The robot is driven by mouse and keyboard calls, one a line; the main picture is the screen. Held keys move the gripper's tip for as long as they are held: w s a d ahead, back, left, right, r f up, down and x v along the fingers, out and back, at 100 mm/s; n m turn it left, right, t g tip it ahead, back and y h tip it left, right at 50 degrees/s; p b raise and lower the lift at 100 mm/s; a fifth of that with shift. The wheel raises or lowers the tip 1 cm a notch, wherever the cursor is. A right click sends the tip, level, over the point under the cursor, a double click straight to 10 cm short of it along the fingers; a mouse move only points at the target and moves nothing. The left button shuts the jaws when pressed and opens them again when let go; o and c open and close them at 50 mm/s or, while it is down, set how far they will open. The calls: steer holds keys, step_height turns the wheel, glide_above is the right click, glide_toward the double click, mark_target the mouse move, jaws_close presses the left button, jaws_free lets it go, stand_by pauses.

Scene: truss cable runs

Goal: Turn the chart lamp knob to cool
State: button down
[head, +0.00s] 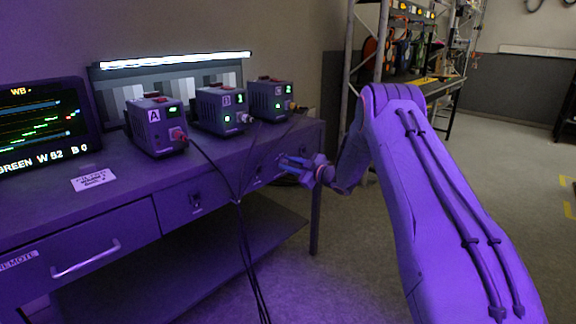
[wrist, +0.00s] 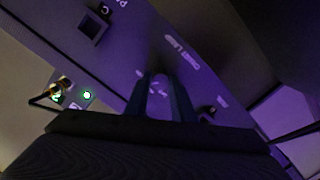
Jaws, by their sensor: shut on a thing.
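The chart lamp (head: 175,60) is a bright white bar above a grey step chart (head: 184,82) at the back of the desk. My gripper (head: 290,162) is at the desk's front panel, right of centre, with its blue fingertips against the panel. In the wrist view my gripper (wrist: 162,98) is shut on a pale purple knob (wrist: 160,86), one dark finger on each side. Small pale marks and a white label (wrist: 182,50) lie on the panel by the knob, too blurred to read. In the head view the fingers hide the knob. Its pointer direction cannot be told.
Boxes A (head: 155,128), B (head: 222,110) and a third one (head: 270,100) stand on the desk, with cables hanging down the front. A monitor (head: 43,122) is at left. A drawer handle (head: 86,262) sticks out at lower left. Floor at right is clear.

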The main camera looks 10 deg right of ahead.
steer(key=shift+m, duration=0.8)
steer(key=shift+f, duration=0.1)
steer(key=c, duration=1.5)
jaws_free()
steer(key=p+v, duration=0.1)
steer(key=v, duration=0.7)
steer(key=shift+w, duration=0.1)
